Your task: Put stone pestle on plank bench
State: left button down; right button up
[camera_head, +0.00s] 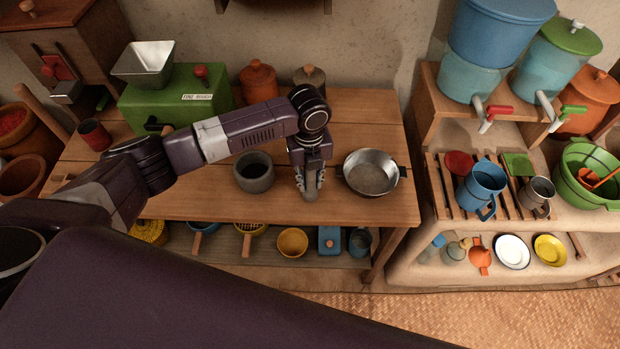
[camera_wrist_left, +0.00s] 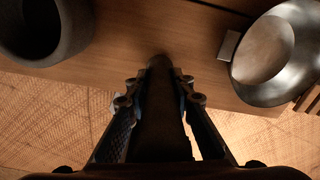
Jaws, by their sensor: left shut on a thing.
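The stone pestle (camera_head: 311,190) is a grey rod held upright between the fingers of my left gripper (camera_head: 308,180), over the front part of the plank bench (camera_head: 210,206). In the left wrist view the pestle (camera_wrist_left: 160,110) runs between the two fingers of the gripper (camera_wrist_left: 160,95), which are shut on it. Its far end overlaps the bench's front edge (camera_wrist_left: 180,85) in that view. I cannot tell whether it touches the wood. My right gripper is not in view.
A grey stone mortar (camera_head: 253,173) stands left of the gripper and a metal pan (camera_head: 371,173) right of it, both close. A green mill (camera_head: 176,97) and orange jar (camera_head: 258,82) stand behind. Bowls, including a yellow one (camera_head: 292,242), sit on the shelf below.

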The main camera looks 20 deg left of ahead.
pick_arm(q)
jog(key=c, duration=1.7)
grip_release()
jog(key=shift+f, duration=0.15)
notch_tip(320, 180, up, 12)
jog(key=shift+r+b, duration=0.2)
jog(key=shift+b, duration=0.6)
jog(key=shift+s+f, duration=0.1)
jog(key=shift+s, duration=0.05)
